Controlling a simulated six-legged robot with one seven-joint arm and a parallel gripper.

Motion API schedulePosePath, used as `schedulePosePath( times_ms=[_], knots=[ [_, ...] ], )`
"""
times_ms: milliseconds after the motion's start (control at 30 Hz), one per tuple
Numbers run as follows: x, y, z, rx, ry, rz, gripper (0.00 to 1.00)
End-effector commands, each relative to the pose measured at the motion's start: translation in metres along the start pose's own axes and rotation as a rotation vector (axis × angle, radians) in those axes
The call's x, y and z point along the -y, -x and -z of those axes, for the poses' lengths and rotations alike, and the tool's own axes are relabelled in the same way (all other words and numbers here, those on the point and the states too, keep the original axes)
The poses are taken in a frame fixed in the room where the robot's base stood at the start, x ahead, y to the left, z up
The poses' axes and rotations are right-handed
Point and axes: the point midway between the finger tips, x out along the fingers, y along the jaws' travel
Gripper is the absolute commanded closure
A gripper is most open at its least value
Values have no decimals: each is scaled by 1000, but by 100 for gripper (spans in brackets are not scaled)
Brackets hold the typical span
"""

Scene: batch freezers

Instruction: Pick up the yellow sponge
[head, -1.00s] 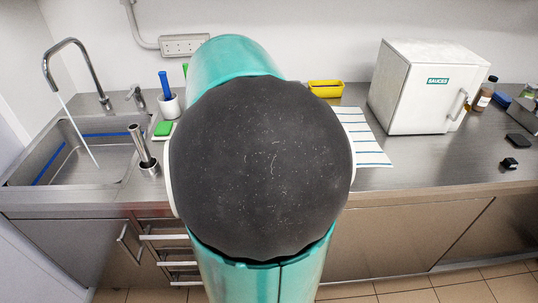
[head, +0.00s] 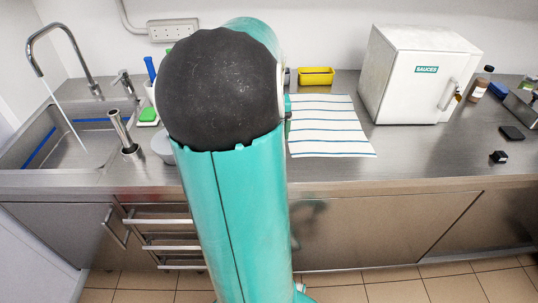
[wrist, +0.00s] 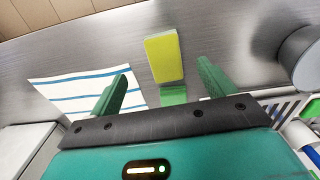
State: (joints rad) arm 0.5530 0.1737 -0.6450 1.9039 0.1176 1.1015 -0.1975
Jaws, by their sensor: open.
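The yellow sponge (wrist: 162,58) lies on the steel counter, in the upper middle of the wrist view. A green block (wrist: 173,95) shows right against its near end; I cannot tell if it is part of the sponge. My gripper (wrist: 162,71) is open, its two green fingers spread on either side of the sponge in the picture. Nothing is held, and contact cannot be made out. In the head view my arm hides the sponge and the gripper.
A striped cloth (head: 325,135) lies right of my arm, with a yellow tray (head: 316,77) behind it and a white sauces box (head: 415,75) further right. A grey bowl (head: 163,147) and a sink (head: 75,150) are left. The wrist view shows a grey round vessel (wrist: 302,58) right of the sponge.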

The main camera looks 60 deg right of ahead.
Motion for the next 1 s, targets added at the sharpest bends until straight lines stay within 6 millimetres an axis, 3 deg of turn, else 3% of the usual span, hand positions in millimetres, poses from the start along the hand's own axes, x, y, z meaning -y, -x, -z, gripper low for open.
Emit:
schedulePosePath(
  times_ms=[200,467,700,1000],
  knots=[
    [1,-41,0,4,0,-2,18],
    [0,-62,2,3,-1,-2,18],
    [1,-97,4,3,-2,-1,18],
    [1,-102,5,-1,-2,-1,18]
  ],
)
